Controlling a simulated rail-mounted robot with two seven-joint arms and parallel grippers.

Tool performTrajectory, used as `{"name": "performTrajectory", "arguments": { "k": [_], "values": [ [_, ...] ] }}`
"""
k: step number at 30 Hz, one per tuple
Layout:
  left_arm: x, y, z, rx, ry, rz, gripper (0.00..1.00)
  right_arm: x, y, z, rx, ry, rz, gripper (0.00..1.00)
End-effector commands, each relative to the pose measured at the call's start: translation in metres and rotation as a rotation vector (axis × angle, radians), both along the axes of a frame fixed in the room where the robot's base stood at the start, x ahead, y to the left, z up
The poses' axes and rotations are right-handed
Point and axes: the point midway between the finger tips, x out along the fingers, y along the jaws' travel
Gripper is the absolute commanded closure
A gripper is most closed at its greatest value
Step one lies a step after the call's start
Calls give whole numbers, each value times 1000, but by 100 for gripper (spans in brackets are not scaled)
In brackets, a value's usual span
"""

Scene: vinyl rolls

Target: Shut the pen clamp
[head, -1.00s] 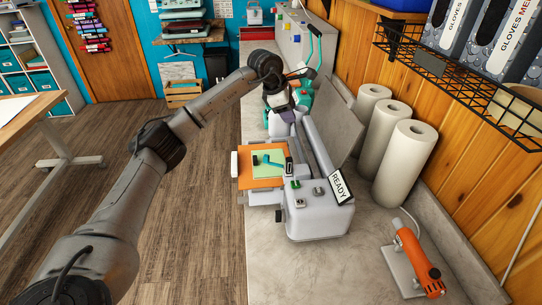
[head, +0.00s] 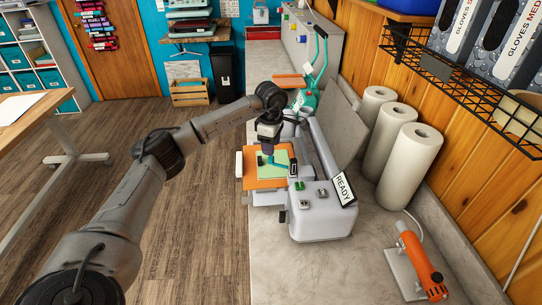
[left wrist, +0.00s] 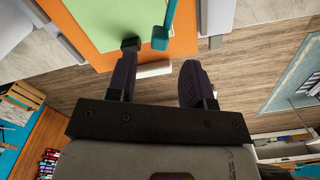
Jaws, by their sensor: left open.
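A teal lever (head: 276,164), which looks like the pen clamp's lever, sticks out over a green sheet on an orange mat (head: 258,183) in the light grey machine (head: 322,215). A small dark block (head: 293,167) is at its right end. My left gripper (head: 268,151) is just above the lever's left end, pointing down. In the left wrist view, my left gripper (left wrist: 158,57) is open and empty, with the lever's teal end (left wrist: 160,38) near the gap between its fingers. I cannot tell whether they touch. My right gripper is not in view.
A READY display (head: 343,187) stands on the machine's right end. White paper rolls (head: 412,160) stand along the wall. An orange tool (head: 419,260) lies at the counter's front right. A teal-handled press (head: 315,75) is behind. The counter in front of the machine is clear.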

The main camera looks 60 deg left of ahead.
Motion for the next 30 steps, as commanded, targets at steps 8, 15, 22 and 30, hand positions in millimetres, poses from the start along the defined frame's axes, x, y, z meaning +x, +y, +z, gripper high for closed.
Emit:
{"name": "performTrajectory", "arguments": {
  "k": [8, 15, 22, 30],
  "values": [
    [0, 0, -39, 0, 1, 1, 53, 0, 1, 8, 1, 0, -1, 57],
    [0, 0, -53, 1, 1, 1, 53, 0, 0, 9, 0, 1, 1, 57],
    [0, 0, -55, 1, 0, 0, 53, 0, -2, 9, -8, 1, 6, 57],
    [0, 0, -55, 1, -1, 1, 68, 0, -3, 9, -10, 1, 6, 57]
  ]
}}
